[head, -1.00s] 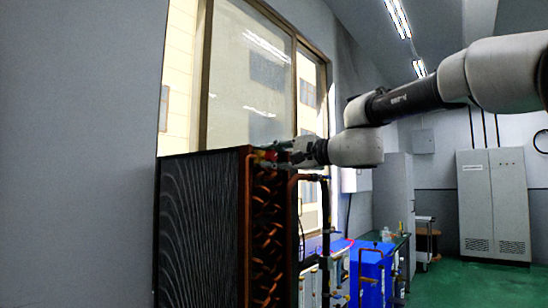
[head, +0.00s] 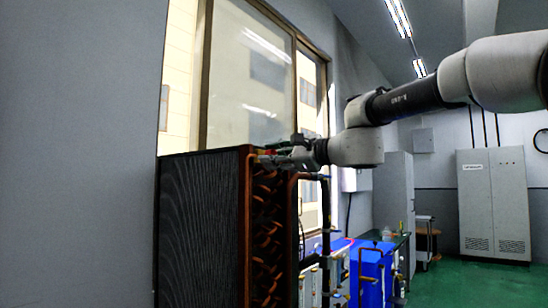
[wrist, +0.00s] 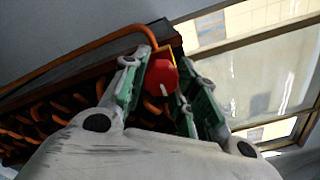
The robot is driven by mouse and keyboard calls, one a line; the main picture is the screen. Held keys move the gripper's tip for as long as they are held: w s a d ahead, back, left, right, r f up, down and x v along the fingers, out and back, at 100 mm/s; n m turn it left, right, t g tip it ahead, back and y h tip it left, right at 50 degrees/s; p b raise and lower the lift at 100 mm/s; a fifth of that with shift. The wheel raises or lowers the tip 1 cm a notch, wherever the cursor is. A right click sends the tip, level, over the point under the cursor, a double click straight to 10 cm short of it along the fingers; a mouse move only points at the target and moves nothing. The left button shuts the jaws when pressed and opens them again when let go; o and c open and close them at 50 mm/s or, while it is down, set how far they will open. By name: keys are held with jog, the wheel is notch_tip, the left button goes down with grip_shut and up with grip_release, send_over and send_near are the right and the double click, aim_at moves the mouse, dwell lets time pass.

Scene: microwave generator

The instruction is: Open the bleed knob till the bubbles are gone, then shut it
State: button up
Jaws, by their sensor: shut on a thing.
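The red bleed knob (wrist: 161,77) has a pale pointer mark and sits on an orange-yellow fitting at the top of the coil unit, in the wrist view. My gripper (wrist: 160,88) has its two green-padded fingers on either side of the knob and is shut on it. In the head view my gripper (head: 285,155) reaches in from the right at the top edge of the dark coil unit (head: 200,225). The knob is too small to make out clearly there. I see no bubbles in either view.
Copper coil bends (head: 268,230) line the unit's right face. A dark pipe (head: 325,230) rises beside it, and blue boxes (head: 370,275) stand behind on the right. A window (head: 250,80) is behind the unit. The green floor (head: 480,285) at right is clear.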

jog(key=shift+f, duration=0.1)
jog(key=o, duration=1)
jog(key=v, duration=1.2)
